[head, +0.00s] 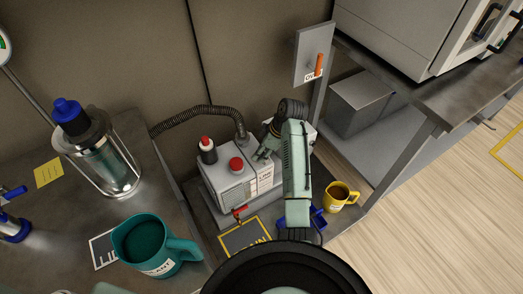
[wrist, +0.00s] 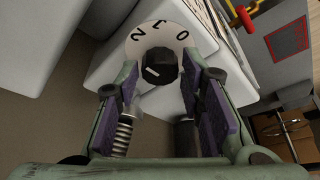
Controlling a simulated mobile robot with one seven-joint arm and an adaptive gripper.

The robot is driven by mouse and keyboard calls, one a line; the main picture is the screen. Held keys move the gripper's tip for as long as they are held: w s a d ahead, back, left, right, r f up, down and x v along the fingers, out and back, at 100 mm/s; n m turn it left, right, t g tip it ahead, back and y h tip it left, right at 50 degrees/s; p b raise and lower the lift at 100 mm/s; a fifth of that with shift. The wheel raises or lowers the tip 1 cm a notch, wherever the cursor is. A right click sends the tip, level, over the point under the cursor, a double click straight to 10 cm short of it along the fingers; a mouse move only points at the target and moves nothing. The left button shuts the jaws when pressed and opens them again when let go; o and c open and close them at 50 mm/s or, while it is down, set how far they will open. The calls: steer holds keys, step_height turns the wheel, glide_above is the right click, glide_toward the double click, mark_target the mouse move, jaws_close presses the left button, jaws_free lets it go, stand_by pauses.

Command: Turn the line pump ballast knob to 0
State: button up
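The line pump (head: 226,184) is a pale grey box with a label on its front, low between the bench and the shelf stand. In the wrist view its ballast knob (wrist: 161,64) is black with a short white mark, on a round white dial (wrist: 140,46) printed 2, 1, 0. The mark shows on the knob's lower-left part; which number it matches is unclear. My gripper (wrist: 160,80) is open, its purple-padded fingers on either side of the knob with gaps visible. In the head view my gripper (head: 267,146) is at the pump's right end and the knob is hidden.
A ribbed hose (head: 190,121) arches behind the pump. A red cap (head: 236,164), a dark bottle (head: 207,150) and a red-handled valve (head: 240,211) are close by. A yellow mug (head: 340,196) stands to the right, a teal jug (head: 150,243) on the left bench.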

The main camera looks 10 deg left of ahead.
jaws_close()
steer(key=shift+m+p, duration=0.3)
steer(key=shift+p, duration=0.05)
steer(key=shift+s+r+m+t+p, duration=0.15)
steer(key=shift+m+t+p, duration=0.45)
steer(key=shift+m, duration=0.3)
steer(key=m+t+p, duration=0.1)
steer(key=m, duration=0.2)
steer(key=shift+a+m, duration=0.1)
steer(key=shift+m, duration=0.2)
steer(key=m+t+h, duration=0.1)
steer(key=m, duration=0.2)
steer(key=m+h, duration=0.1)
steer(key=m, duration=0.2)
steer(key=shift+s+a+t, duration=0.1)
steer(key=shift+s+t, duration=0.05)
steer(key=shift+t, duration=0.25)
steer(key=m+h, duration=0.2)
steer(key=m, duration=0.3)
steer(key=shift+m, duration=0.4)
